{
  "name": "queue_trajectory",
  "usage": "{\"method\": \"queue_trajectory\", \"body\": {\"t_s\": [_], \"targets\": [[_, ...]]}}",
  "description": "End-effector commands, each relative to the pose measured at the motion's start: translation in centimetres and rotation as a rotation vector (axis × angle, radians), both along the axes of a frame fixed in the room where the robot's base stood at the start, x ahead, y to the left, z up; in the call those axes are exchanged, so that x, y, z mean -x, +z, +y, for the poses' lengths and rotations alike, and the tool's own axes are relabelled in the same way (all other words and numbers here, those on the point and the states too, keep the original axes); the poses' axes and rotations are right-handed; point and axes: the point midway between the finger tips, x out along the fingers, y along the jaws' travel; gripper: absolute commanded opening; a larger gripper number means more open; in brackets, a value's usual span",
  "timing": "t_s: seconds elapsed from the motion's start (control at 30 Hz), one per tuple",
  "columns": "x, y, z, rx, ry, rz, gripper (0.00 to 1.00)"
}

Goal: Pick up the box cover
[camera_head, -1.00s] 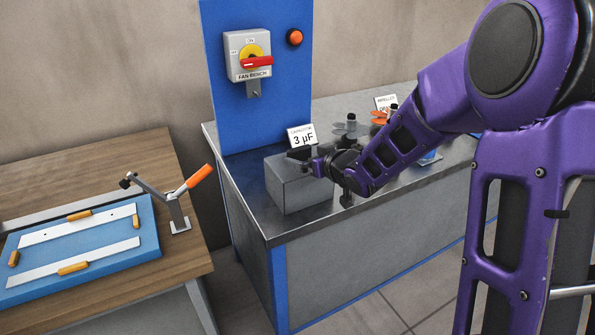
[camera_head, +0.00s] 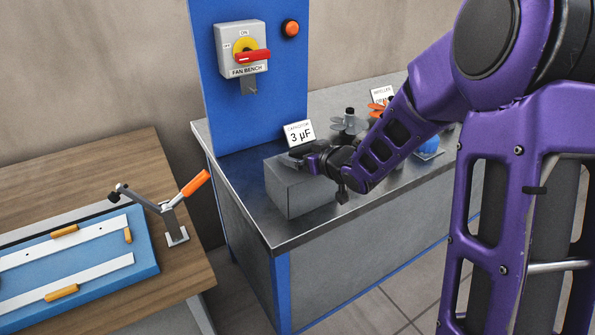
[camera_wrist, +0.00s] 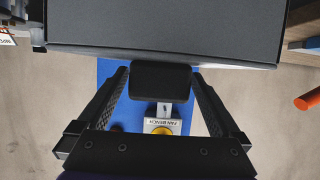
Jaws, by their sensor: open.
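The grey box (camera_head: 295,191) stands on the metal bench top, and its cover is the flat dark grey top. In the wrist view the dark grey top (camera_wrist: 165,28) fills the upper part of the picture. A black block-shaped handle (camera_wrist: 160,80) shows just beside it, between my fingers. My gripper (camera_head: 305,157) is at the top of the box, coming from the right. In the wrist view my gripper (camera_wrist: 160,92) is open, one finger on each side of the handle. I cannot tell whether either finger touches it. The handle is mostly hidden in the head view.
A "3 µF" card (camera_head: 299,134) stands just behind the box. A blue panel with a red and yellow switch (camera_head: 242,52) rises behind. Small parts (camera_head: 347,124) lie beyond my wrist. A wooden table (camera_head: 95,190) with a blue board and an orange-handled clamp (camera_head: 180,205) is left.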

Motion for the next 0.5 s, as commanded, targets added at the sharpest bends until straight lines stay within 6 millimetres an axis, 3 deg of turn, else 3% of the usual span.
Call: {"method": "queue_trajectory", "body": {"t_s": [0.17,0.5], "targets": [[0.00,-0.01,-0.02,0.000,0.000,0.000,1.00],[0.01,0.00,-0.01,0.000,0.000,0.000,0.39]]}}
